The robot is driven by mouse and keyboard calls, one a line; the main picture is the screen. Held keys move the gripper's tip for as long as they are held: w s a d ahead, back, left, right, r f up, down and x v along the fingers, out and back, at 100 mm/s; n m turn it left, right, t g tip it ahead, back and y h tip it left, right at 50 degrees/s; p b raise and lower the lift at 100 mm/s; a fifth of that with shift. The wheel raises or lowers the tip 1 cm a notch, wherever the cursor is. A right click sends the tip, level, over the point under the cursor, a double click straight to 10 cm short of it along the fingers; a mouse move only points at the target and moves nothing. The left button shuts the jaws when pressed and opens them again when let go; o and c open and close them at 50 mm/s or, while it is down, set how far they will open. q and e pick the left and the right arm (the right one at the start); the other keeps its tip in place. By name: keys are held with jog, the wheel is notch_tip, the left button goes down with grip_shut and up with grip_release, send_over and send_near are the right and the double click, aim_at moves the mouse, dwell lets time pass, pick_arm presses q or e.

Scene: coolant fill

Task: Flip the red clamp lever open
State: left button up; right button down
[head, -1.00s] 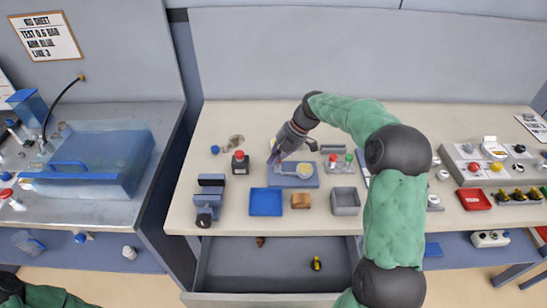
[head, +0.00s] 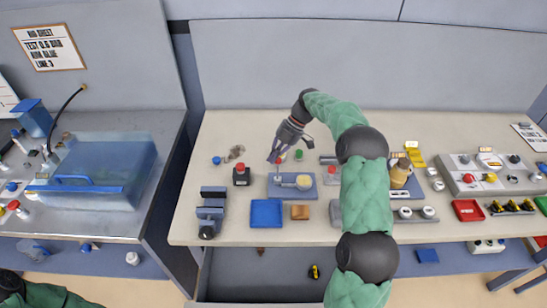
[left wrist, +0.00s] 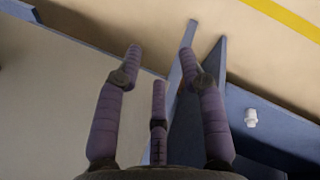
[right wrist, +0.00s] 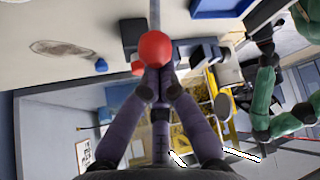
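The clamp stands on a blue-grey base plate (head: 306,194) on the middle bench, with a round yellowish disc (head: 304,182) on it. Its lever has a red ball knob (right wrist: 155,48) on a thin metal rod, seen large in the right wrist view. My right gripper (head: 275,158) is over the plate's left part. Its fingers (right wrist: 157,80) are drawn together right at the knob; I see no clear grip around it. My left gripper (left wrist: 160,50) is open and empty, its fingers apart, away from the clamp.
A blue tray (head: 266,213) and a wooden block (head: 300,212) lie in front of the plate. A dark block with a red button (head: 241,174) stands to its left. A blue-and-black vise-like fixture (head: 210,212) is at the front left. My right arm covers the bench right of the plate.

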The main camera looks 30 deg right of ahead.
jog(key=shift+r, duration=0.1)
jog(key=shift+r+p, duration=0.4)
jog(key=shift+r, duration=0.35)
pick_arm(q)
jog(key=shift+r, duration=0.35)
